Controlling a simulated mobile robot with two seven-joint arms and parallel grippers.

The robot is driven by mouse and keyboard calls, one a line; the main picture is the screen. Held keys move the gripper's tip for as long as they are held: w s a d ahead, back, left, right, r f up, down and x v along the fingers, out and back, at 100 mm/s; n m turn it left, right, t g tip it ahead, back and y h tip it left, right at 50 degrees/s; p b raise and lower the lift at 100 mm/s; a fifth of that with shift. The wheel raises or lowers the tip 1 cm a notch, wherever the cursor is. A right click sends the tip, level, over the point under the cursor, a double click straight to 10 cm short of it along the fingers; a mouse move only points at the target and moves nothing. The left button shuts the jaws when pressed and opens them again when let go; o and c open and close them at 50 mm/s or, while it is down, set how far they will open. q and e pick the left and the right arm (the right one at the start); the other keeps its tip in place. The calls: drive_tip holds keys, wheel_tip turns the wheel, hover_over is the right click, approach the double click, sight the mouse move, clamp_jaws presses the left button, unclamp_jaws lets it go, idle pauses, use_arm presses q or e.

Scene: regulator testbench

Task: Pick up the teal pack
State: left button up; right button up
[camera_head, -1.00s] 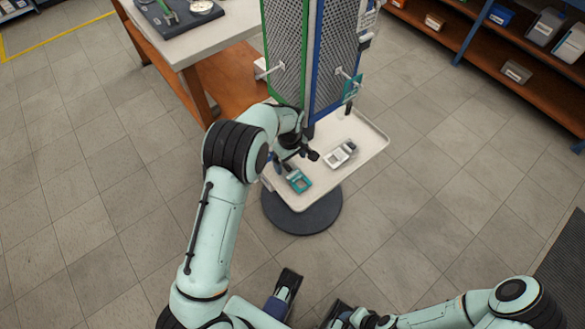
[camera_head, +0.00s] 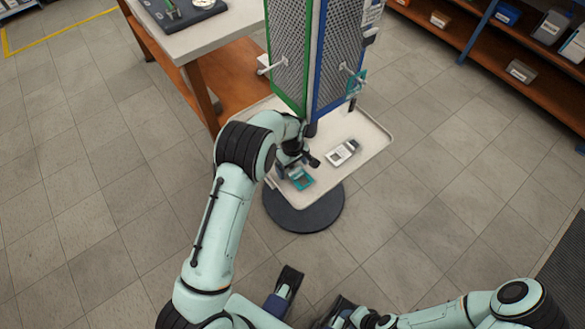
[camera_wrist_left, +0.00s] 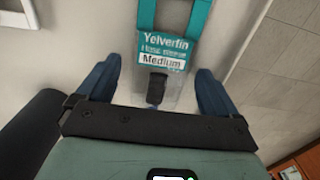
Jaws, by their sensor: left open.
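The teal pack (camera_head: 303,179) lies on the white tray near its front left edge, and my left gripper hides part of it. In the left wrist view the pack (camera_wrist_left: 165,48) shows a teal top and a label reading Medium. My left gripper (camera_head: 297,165) is over the pack. In the wrist view its blue fingers (camera_wrist_left: 157,80) are open, one on each side of the pack's lower end, with gaps on both sides. A dark piece covers part of that end. My right arm's dark end (camera_head: 340,312) is at the bottom edge; its fingers are not clear.
The white tray (camera_head: 370,150) also holds a white-and-grey pack (camera_head: 342,152) to the right. Perforated panels (camera_head: 333,55) rise behind, with hooks and another teal pack (camera_head: 357,82) hanging there. A workbench (camera_head: 225,25) stands back left. Shelves (camera_head: 480,60) are at right.

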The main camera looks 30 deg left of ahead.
sight(291, 168)
use_arm(q)
drive_tip(key=shift+f, duration=0.1)
idle(0.3)
drive_tip(key=c, duration=1.1)
drive_tip(key=shift+c, duration=0.2)
drive_tip(key=shift+r, duration=0.6)
drive_tip(key=r, duration=0.1)
drive_tip(key=r+p, duration=0.1)
drive_tip(key=r, duration=0.1)
drive_tip(key=shift+s+a, duration=0.15)
drive_tip(key=shift+s, duration=0.15)
drive_tip(key=s+a, duration=0.3)
drive_tip(key=s, duration=0.5)
drive_tip(key=s+a, duration=0.3)
drive_tip(key=s, duration=0.5)
drive_tip(key=shift+a, duration=0.3)
